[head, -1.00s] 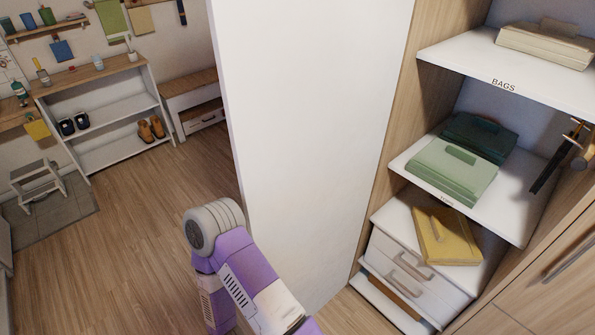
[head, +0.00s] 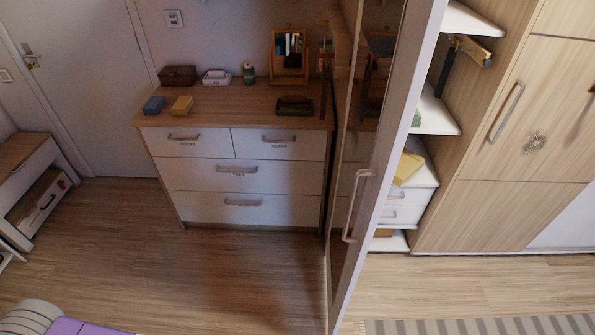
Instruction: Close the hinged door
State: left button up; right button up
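The hinged door (head: 389,160) stands open in the head view, seen nearly edge-on, with its pale edge towards me. Its left face looks glossy and dark and reflects the dresser. A long upright bar handle (head: 357,205) is on that face. The open wardrobe shelves (head: 437,115) show to the right of the door, partly hidden by it. Neither of my grippers is in view.
A dresser (head: 245,170) with small boxes and a framed mirror (head: 289,55) on top stands left of the door. A bench (head: 30,185) is at the far left. Wooden floor is clear in front. A striped rug (head: 480,325) lies at the lower right.

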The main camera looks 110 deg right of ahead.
aim_at(396, 40)
jog(key=i, duration=0.15)
jog(key=z, duration=4.15)
jog(key=i, duration=0.5)
jog(key=z, duration=1)
jog(key=k, duration=0.65)
jog(key=u, duration=1.1)
